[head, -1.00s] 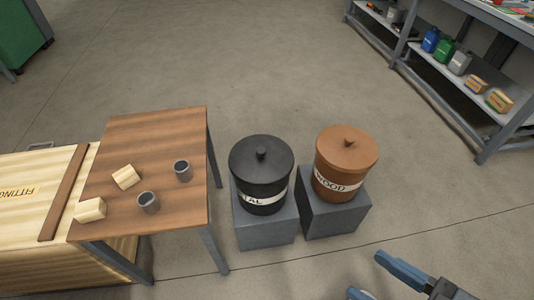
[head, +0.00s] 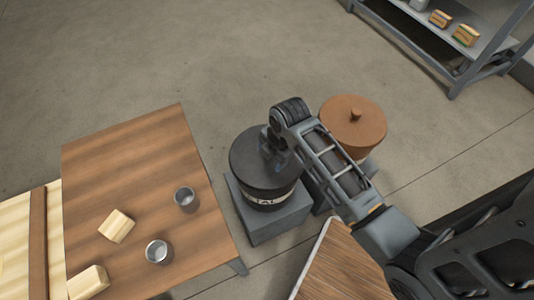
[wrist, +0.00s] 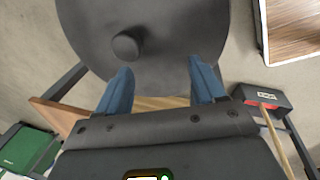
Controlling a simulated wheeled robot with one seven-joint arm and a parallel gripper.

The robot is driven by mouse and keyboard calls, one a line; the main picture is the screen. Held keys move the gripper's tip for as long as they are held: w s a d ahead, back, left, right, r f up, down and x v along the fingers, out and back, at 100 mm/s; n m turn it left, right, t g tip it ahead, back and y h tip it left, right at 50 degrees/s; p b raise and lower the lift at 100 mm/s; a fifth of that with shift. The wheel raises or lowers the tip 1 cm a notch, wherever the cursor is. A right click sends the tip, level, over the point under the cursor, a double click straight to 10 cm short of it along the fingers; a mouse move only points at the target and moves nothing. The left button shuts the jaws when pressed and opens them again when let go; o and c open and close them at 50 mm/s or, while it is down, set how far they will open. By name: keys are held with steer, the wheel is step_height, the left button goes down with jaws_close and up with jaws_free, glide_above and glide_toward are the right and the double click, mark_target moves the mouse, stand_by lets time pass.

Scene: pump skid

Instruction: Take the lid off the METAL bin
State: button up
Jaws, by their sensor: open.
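The METAL bin (head: 270,192) is dark grey with a white label showing "TAL", standing on a grey block. Its dark round lid (head: 245,153) is on it. In the wrist view the lid (wrist: 180,35) fills the upper middle, with its round knob (wrist: 126,46) left of centre. My gripper (wrist: 163,82) is open, its two blue fingers pointing toward the lid. The knob lies beyond the left fingertip, not between the fingers. In the head view my gripper (head: 277,150) is over the lid and hides the knob. Whether the fingers touch the lid cannot be told.
The brown lidded bin (head: 350,130) stands close on the right, partly behind my arm. A wooden table (head: 150,190) on the left holds two grey cups (head: 186,198) and two pale wood blocks (head: 116,226). A shelf (head: 470,50) stands far right. Floor behind the bins is clear.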

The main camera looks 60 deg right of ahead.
steer(key=w+d+r+n, duration=0.1)
steer(key=w+d+r+n+g+y, duration=0.1)
steer(key=d, duration=0.1)
steer(key=w+d+r+n+g, duration=0.1)
steer(key=d, duration=0.1)
steer(key=shift+w+d+r+n+y, duration=0.2)
steer(key=shift+r+n+y, duration=0.1)
steer(key=shift+r+y, duration=0.1)
steer(key=shift+w+a+f+b, duration=0.15)
steer(key=shift+a+f, duration=0.15)
steer(key=shift+f, duration=0.95)
steer(key=shift+s+a+f+b, duration=0.1)
steer(key=shift+a+f+b, duration=0.15)
steer(key=shift+f, duration=1)
steer(key=shift+w+a+f+b, duration=0.1)
steer(key=shift+a+f, duration=0.25)
steer(key=shift+f, duration=0.9)
steer(key=shift+c, duration=0.2)
steer(key=c, duration=1.2)
